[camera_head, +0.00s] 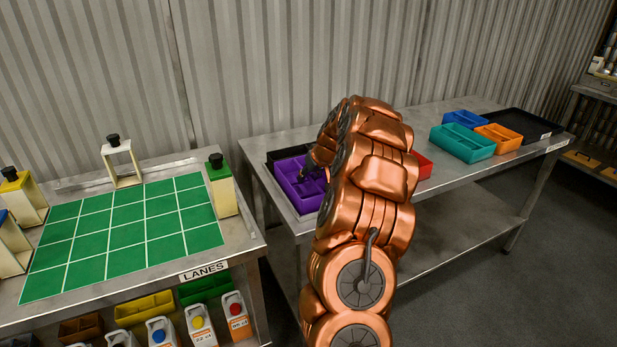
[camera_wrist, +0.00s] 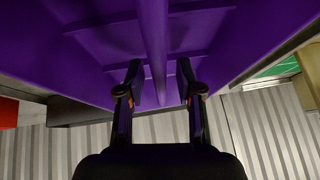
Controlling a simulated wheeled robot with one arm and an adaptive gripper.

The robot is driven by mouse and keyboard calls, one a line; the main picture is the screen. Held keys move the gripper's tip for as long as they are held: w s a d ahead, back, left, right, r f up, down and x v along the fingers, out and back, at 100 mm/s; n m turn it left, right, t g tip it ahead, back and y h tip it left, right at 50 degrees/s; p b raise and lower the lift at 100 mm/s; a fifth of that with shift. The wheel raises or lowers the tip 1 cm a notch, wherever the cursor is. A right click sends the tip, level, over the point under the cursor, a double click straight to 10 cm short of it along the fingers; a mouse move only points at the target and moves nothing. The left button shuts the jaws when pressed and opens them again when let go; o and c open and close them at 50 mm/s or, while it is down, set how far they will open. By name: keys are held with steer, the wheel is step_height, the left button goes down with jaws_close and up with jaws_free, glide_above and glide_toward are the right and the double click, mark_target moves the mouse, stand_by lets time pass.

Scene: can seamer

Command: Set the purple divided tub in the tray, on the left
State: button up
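The purple divided tub (camera_head: 298,190) sits at the left end of the right-hand metal table, partly hidden by my arm. In the wrist view the purple tub (camera_wrist: 220,40) fills the upper part, with a divider running down its middle. My gripper (camera_wrist: 161,82) is at the tub with one finger on each side of this divider. Gaps show between the fingers and the divider, so it looks open. In the head view my gripper (camera_head: 312,168) is low over the tub and mostly hidden. A black tray (camera_head: 536,126) lies at the table's far right end.
A teal divided tub (camera_head: 462,143), an orange tub (camera_head: 500,137) and a blue tub (camera_head: 465,118) stand beside the black tray. A red tub (camera_head: 423,166) shows behind my arm. A dark edge (camera_head: 272,159) lies behind the purple tub. A green-gridded table (camera_head: 120,230) stands left.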

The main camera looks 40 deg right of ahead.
steer(key=shift+r, duration=0.1)
steer(key=shift+r, duration=0.15)
steer(key=d+b+v, duration=0.1)
steer(key=b+v, duration=0.1)
steer(key=v, duration=1)
steer(key=s+a+n+g+y, duration=0.1)
steer(key=s+a+n+g, duration=0.15)
steer(key=a, duration=1.45)
steer(key=s+a+n+g+y, duration=0.15)
steer(key=s+a, duration=0.25)
steer(key=a, duration=1.2)
steer(key=s+a+f+g, duration=0.1)
steer(key=s+a+f, duration=0.1)
steer(key=s, duration=0.6)
steer(key=s+a+f+g+h, duration=0.1)
steer(key=s+a+f, duration=0.2)
steer(key=s, duration=0.6)
steer(key=s+a+f+g+h, duration=0.1)
steer(key=s+a+f+g, duration=0.1)
steer(key=s+a, duration=0.4)
steer(key=s, duration=0.3)
steer(key=shift+a+f, duration=0.15)
steer(key=shift+f, duration=0.05)
